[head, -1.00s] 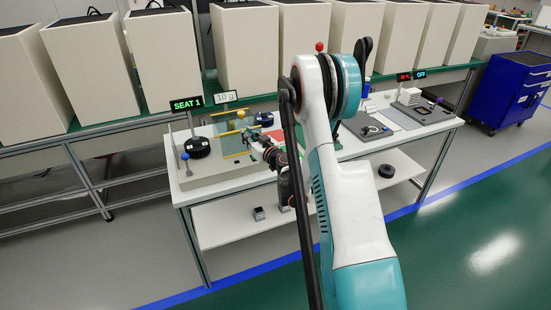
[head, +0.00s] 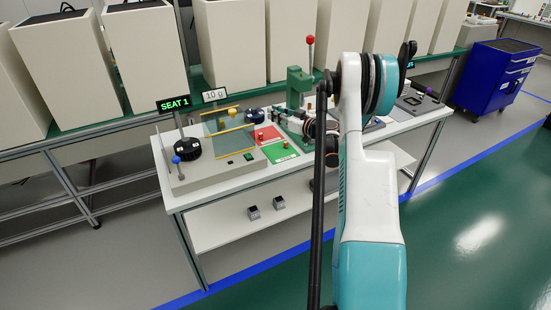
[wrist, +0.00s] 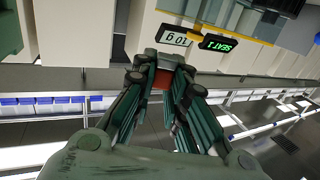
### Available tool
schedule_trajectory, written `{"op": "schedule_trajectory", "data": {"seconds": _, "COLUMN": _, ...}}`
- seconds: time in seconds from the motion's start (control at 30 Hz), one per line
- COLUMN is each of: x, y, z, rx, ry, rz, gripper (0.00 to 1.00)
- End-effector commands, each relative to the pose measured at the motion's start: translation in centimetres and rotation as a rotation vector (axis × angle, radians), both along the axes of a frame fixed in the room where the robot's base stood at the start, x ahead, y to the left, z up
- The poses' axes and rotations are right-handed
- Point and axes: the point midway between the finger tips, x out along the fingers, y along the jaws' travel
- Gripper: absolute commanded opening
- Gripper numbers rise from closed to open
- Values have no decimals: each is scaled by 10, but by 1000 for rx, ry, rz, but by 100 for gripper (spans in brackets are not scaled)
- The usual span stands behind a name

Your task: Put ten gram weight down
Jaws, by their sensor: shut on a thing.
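My gripper (wrist: 164,78) is shut on a small orange-red thing between its fingertips, taken as the ten gram weight (wrist: 163,80); its shape is mostly hidden. In the head view my gripper is beside the green press, partly hidden by my arm. A balance (head: 200,182) with a glass shield (head: 226,141) and yellow rails stands at the bench's left, under signs reading "10 g" (head: 215,95) and "SEAT 1" (head: 173,104). To its right are a red pad (head: 268,132) and a green pad (head: 277,157), each with a small copper-coloured piece on it.
A green press (head: 297,88) with a red-knobbed lever stands behind the pads. A black dial (head: 187,148) and a blue ball knob are at the balance's left. Small dark blocks lie on the lower shelf (head: 235,226). A blue cabinet (head: 492,75) stands far right.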

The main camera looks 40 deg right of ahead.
Motion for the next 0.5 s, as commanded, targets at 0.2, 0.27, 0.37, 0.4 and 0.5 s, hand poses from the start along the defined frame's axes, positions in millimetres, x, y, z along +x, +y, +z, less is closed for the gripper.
{"op": "schedule_trajectory", "data": {"seconds": 0.2, "x": 0, "y": 0, "z": -45, "rx": 0, "ry": 0, "rz": 0, "gripper": 1}}
{"op": "schedule_trajectory", "data": {"seconds": 0.27, "x": 0, "y": 0, "z": -60, "rx": 0, "ry": 0, "rz": 0, "gripper": 1}}
{"op": "schedule_trajectory", "data": {"seconds": 0.37, "x": 1, "y": 0, "z": -85, "rx": 0, "ry": 0, "rz": 0, "gripper": 1}}
{"op": "schedule_trajectory", "data": {"seconds": 0.4, "x": 0, "y": 0, "z": -94, "rx": 0, "ry": 0, "rz": 0, "gripper": 1}}
{"op": "schedule_trajectory", "data": {"seconds": 0.5, "x": 0, "y": 0, "z": -118, "rx": 0, "ry": 0, "rz": 0, "gripper": 1}}
